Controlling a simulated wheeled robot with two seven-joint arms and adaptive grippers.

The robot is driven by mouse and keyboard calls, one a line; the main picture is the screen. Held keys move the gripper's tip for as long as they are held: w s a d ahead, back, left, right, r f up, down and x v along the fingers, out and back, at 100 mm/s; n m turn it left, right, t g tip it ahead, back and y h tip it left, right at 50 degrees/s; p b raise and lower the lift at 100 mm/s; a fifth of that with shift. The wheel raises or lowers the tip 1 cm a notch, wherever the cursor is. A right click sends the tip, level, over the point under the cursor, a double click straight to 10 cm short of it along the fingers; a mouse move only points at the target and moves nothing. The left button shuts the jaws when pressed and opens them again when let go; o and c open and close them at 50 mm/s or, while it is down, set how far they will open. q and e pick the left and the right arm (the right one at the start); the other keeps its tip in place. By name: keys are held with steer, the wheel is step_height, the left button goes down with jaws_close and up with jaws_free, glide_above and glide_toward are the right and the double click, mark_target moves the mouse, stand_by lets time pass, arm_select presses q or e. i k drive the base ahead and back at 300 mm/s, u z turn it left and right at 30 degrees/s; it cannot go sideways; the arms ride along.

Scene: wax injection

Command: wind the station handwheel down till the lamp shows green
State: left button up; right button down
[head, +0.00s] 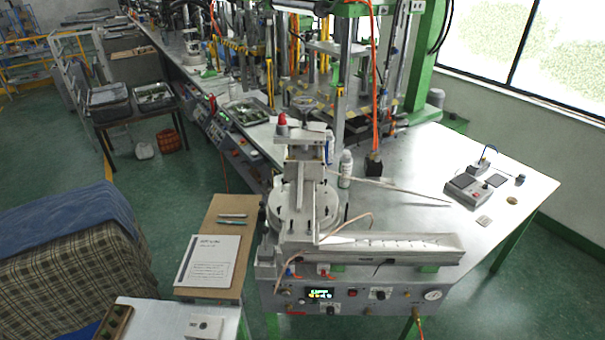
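The station (303,205) is a pale grey machine with a round base and an upright column, standing on the near end of the long bench. A small grey wheel (303,101) shows at the top of the column, seen at a slant; it looks like the handwheel. A red-topped piece (282,120) stands just left of it, possibly the lamp; no green lamp can be made out on the column. The front control panel (365,299) has a small display (320,294) with green and yellow marks. Neither of my grippers is in view.
A board (225,211) with a paper sheet (209,261) and pens lies left of the station. A white bottle (345,168) stands behind it. A plaid sofa (75,265) is at left.

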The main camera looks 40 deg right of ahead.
mark_target(305, 113)
steer(key=u, duration=2)
steer(key=k, duration=1.8)
steer(key=z, duration=1.55)
steer(key=i, duration=0.15)
steer(key=z, duration=0.35)
